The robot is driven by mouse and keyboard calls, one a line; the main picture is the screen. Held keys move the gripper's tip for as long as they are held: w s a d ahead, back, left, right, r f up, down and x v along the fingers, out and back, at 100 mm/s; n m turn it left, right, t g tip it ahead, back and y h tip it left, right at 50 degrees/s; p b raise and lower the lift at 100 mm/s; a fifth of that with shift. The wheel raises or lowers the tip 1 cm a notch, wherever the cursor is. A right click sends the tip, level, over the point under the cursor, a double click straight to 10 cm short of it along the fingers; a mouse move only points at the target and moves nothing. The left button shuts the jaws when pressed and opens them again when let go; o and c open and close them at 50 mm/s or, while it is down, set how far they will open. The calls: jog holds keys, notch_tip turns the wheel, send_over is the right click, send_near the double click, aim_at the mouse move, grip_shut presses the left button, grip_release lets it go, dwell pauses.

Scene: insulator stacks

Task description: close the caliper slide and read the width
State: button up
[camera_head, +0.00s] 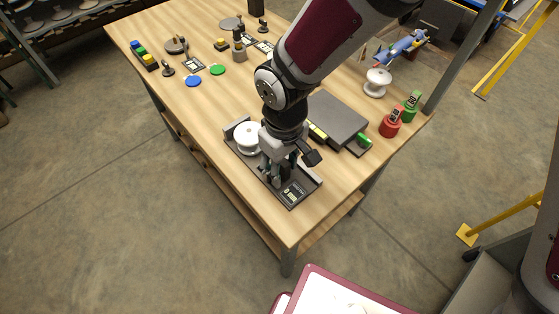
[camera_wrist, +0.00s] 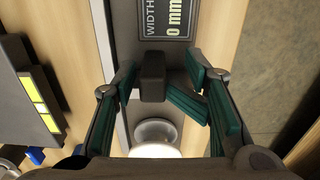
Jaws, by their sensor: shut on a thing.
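The display (camera_wrist: 166,18) reads "WIDTH" and "0 mm". My gripper (camera_head: 277,178) is down over the caliper between insulator and display. In the wrist view its green-padded fingers are shut on the dark slide handle (camera_wrist: 152,76). The slide's jaw is mostly hidden.
A grey flat box (camera_head: 338,118) lies right behind the caliper. Red (camera_head: 391,124) and green (camera_head: 411,106) holders and another white insulator (camera_head: 377,83) stand at the right. Blue (camera_head: 193,81) and green (camera_head: 217,69) discs lie at the left. The front table edge is close.

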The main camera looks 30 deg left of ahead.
jog(key=shift+w+a+f+b, duration=0.1)
jog(key=shift+w+a+b, duration=0.15)
jog(key=shift+w+a, duration=0.65)
jog(key=shift+w+a+r+b, duration=0.1)
jog(key=shift+w+a+b, duration=0.3)
jog(key=shift+a, duration=0.85)
jog(key=shift+w+a+f+b, duration=0.15)
jog(key=shift+w+a, duration=0.55)
jog(key=shift+a, duration=0.4)
dwell(1.2)
jog(key=o, duration=0.8)
jog(key=shift+c, duration=0.3)
jog(key=shift+s+a, duration=0.1)
jog(key=shift+s+r+p, duration=0.1)
jog(key=shift+r+p, duration=0.8)
jog(key=shift+r, duration=0.5)
notch_tip(320, 180, up, 4)
jog(key=shift+a+r+p, duration=0.1)
jog(key=shift+r+p, duration=0.1)
jog(key=shift+p, duration=1.05)
